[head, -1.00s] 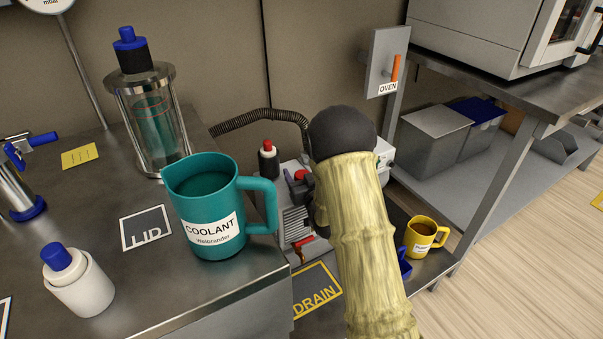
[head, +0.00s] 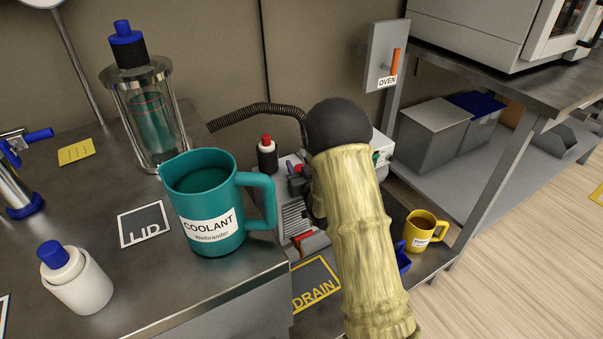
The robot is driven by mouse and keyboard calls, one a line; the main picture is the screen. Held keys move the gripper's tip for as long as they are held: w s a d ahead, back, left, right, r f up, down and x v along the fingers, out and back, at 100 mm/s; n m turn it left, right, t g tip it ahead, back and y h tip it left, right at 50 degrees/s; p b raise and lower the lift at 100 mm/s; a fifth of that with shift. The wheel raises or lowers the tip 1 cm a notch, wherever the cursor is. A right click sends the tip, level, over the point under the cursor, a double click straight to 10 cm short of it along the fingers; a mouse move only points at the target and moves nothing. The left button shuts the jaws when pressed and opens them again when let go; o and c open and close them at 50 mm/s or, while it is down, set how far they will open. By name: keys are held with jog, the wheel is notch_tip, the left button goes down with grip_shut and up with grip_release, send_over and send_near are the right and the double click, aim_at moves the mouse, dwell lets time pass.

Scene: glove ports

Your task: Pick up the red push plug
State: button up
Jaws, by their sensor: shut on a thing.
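My arm, in a pale yellow sleeve with a dark round joint on top, stands in front of the pump in the head view. My gripper (head: 312,192) is mostly hidden behind the sleeve; only dark parts show at its left edge. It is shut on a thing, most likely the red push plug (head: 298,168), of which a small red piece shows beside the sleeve. The contact itself is hidden. The grey pump (head: 295,215) stands behind and below, partly covered by my arm.
A teal coolant mug (head: 207,205) stands at the bench edge, left of my arm. A red-capped bottle (head: 267,157) stands by the pump, under a black hose (head: 255,112). A yellow mug (head: 421,232) and a blue item (head: 403,260) are at right. A steel bench (head: 480,190) stands further right.

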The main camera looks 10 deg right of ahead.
aim_at(299, 165)
jog(key=shift+r, duration=0.1)
notch_tip(299, 165, up, 10)
jog(key=p, duration=0.4)
jog(key=shift+p, duration=0.3)
dwell(0.3)
